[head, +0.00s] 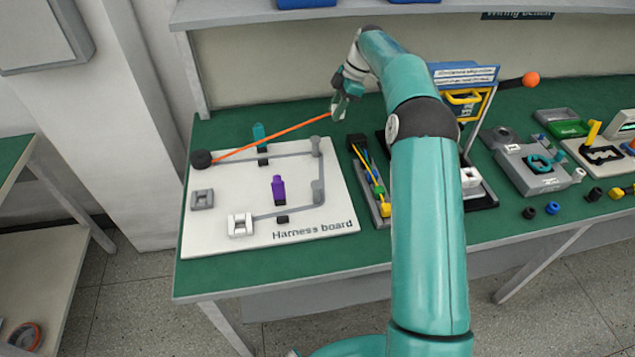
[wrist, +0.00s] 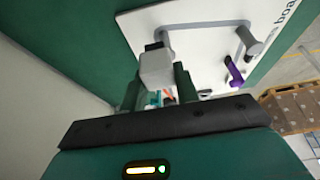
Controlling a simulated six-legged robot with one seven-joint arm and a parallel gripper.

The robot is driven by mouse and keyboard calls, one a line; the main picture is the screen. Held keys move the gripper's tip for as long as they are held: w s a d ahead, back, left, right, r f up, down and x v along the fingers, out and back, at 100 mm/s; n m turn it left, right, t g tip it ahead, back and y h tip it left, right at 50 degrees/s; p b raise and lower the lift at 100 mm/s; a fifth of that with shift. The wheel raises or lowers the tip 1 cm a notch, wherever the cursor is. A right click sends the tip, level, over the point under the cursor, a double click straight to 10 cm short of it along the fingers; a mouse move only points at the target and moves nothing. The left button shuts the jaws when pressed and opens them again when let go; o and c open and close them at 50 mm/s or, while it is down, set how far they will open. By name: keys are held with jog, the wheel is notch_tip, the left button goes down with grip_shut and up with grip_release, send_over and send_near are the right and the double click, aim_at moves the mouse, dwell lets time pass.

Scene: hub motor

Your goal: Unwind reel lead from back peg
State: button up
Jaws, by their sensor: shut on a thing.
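The orange lead (head: 270,141) runs straight and taut from a black round piece (head: 201,159) at the back left corner of the harness board (head: 225,177) up to my gripper (head: 340,106). The gripper is shut, above the table just past the board's back right corner. In the wrist view a pale grey block (wrist: 157,68) sits at the fingers; how it joins the lead is unclear. The grey back peg (head: 316,146) stands at the board's back right. The lead passes behind it in the picture, with no visible loop around it. Another grey peg (head: 318,191) stands nearer the front.
A blue and yellow stand (head: 465,85) is behind my arm. An orange ball (head: 531,79) juts right.

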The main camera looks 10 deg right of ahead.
jog(key=s+a, duration=0.2)
jog(key=s, duration=0.6)
jog(key=shift+s, duration=0.2)
jog(key=shift+a+r, duration=0.1)
jog(key=shift+r, duration=0.05)
jog(key=s+a, duration=0.2)
jog(key=a, duration=1.2)
jog(key=s+a, duration=0.2)
jog(key=a, duration=1.3)
jog(key=shift+s+a, duration=0.25)
jog(key=shift+a, duration=0.05)
